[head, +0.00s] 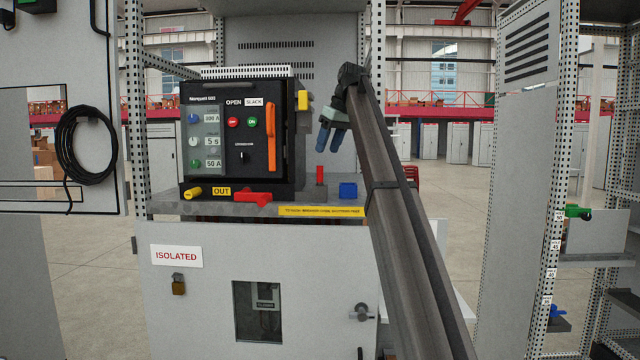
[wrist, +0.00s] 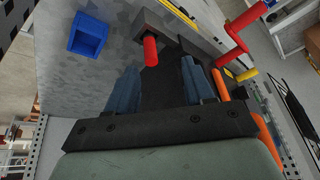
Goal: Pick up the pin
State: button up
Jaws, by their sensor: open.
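The pin (head: 320,173) is a short red cylinder standing upright out of a dark block on the grey shelf of the cabinet, right of the black breaker unit. In the wrist view the red pin (wrist: 150,50) shows just beyond the fingertips, roughly between them and apart from them. My gripper (head: 329,146) is open and empty, with its blue fingers pointing down above the pin. In the wrist view both fingers of my gripper (wrist: 160,80) are spread, with nothing between them. The lower part of the pin is hidden in its block.
A blue open box (head: 348,190) sits right of the pin; it also shows in the wrist view (wrist: 88,33). The breaker unit (head: 236,160) stands left, with an orange handle (head: 271,138), a red handle (head: 253,197) and a yellow handle (head: 193,192). The shelf's front edge has a yellow label (head: 322,211).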

notch_tip(320, 180, up, 3)
send_over(319, 181)
jog(key=d, duration=0.1)
jog(key=shift+m+t+h, duration=0.3)
jog(key=f, duration=0.7)
jog(key=shift+s+d+f, duration=0.15)
jog(key=shift+s+f, duration=0.05)
jog(key=shift+s, duration=0.05)
jog(key=shift+x, duration=2.85)
jog(key=shift+w+r, duration=0.15)
grip_shut()
